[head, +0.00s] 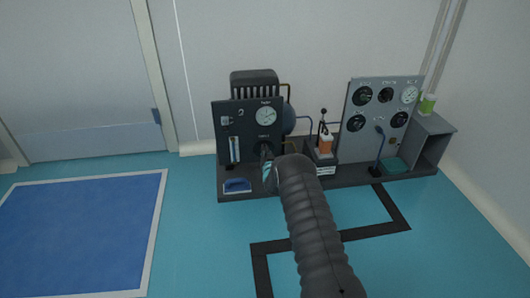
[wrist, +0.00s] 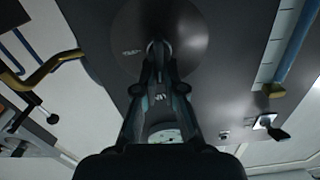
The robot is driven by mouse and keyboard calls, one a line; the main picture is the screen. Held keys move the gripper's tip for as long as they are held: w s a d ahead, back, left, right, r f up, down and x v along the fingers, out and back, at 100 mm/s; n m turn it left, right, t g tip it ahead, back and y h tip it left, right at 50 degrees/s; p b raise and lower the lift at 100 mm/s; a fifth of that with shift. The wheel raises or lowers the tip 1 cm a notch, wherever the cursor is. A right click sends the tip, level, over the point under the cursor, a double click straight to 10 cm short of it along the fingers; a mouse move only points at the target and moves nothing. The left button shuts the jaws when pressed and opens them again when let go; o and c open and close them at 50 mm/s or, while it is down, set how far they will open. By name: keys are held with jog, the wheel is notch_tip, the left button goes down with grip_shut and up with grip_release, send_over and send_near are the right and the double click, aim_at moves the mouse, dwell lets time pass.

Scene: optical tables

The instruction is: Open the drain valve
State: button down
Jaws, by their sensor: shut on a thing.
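A dark upright panel (head: 235,128) carries a round gauge (head: 266,116) near its top right. My arm reaches to the panel's lower right, and my gripper (head: 267,158) is at its face, partly hidden by my arm. In the wrist view my gripper (wrist: 158,50) has its two fingers closed together on a small knob (wrist: 157,44) at the middle of a dark round disc (wrist: 185,28). The fingers hide most of the knob. The labels are too small to read, so I cannot tell whether this is the drain valve.
A yellow pipe (wrist: 45,70) and a lever (wrist: 28,100) show at the wrist view's left. A grey gauge panel (head: 376,108) stands right of the dark panel. An orange container (head: 325,144) sits between them. A blue tray (head: 237,186) lies at front left.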

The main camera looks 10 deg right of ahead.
jog(key=shift+w+d+f+m, duration=0.1)
jog(key=shift+d+f+m, duration=0.15)
jog(key=shift+m, duration=2.45)
jog(key=shift+s+d+f+m, duration=0.1)
jog(key=shift+d+f+m, duration=0.2)
jog(key=shift+m, duration=2.4)
jog(key=shift+w+d+f+m, duration=0.1)
jog(key=shift+d+f+m, duration=0.15)
jog(key=shift+m, duration=2.45)
jog(key=c, duration=1.3)
grip_release()
jog(key=shift+o, duration=0.2)
jog(key=shift+f, duration=0.1)
jog(key=s, duration=1.2)
